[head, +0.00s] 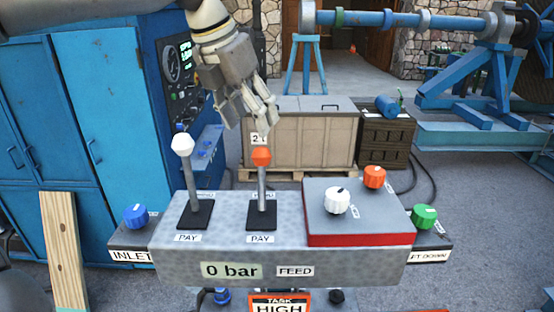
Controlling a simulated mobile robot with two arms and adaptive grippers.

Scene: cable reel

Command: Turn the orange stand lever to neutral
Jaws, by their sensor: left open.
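The orange-tipped lever (261,157) stands on the grey control stand in the head view. Its metal shaft rises close to upright from a black slotted plate, with a "PAY" label in front. My left gripper (250,122) is open and empty, just above and behind the orange knob as seen here. I cannot tell whether it touches the knob. A white-tipped lever (183,145) stands to the left and leans slightly left. My right gripper is not in view.
The stand (200,255) carries a blue knob (135,215), a white dial (337,200), an orange knob (374,177) and a green knob (424,216). A blue cabinet (85,110) is at left. A tan crate (300,140) stands behind.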

